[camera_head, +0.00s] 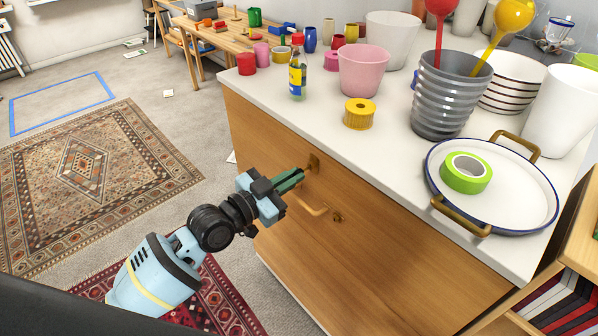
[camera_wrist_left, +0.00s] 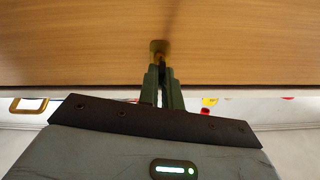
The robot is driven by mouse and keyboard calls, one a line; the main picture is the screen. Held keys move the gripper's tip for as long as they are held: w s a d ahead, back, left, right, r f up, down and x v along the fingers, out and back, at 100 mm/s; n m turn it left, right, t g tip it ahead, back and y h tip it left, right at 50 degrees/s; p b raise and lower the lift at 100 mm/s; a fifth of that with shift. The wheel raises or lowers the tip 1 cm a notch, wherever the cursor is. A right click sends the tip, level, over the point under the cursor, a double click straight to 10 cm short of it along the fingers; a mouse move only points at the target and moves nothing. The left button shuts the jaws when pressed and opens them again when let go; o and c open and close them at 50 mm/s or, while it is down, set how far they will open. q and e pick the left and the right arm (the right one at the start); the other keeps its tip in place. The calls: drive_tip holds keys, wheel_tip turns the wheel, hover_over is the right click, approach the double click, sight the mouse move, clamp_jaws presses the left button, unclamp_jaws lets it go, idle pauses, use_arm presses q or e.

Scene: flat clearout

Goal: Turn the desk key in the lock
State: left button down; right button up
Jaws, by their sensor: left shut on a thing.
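My left gripper (camera_head: 298,173) comes in from the left at the wooden front of the desk (camera_head: 380,235). Its green fingers are shut on the desk key, at a small brass lock plate (camera_head: 314,162) near the upper left of that front. In the left wrist view the fingers (camera_wrist_left: 161,68) point at the wood, and a bit of brass key (camera_wrist_left: 158,46) shows at their tips. The fingers hide most of the key, so I cannot tell how far it is turned. My right gripper is not in view.
The white top (camera_head: 300,108) above holds a bottle (camera_head: 297,70), a yellow tape roll (camera_head: 359,114), pots and a tray (camera_head: 520,215).

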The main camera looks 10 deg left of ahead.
use_arm(q)
drive_tip(key=shift+n, duration=0.9)
drive_tip(key=c, duration=2)
unclamp_jaws()
drive_tip(key=shift+n, duration=0.5)
drive_tip(key=o, duration=0.5)
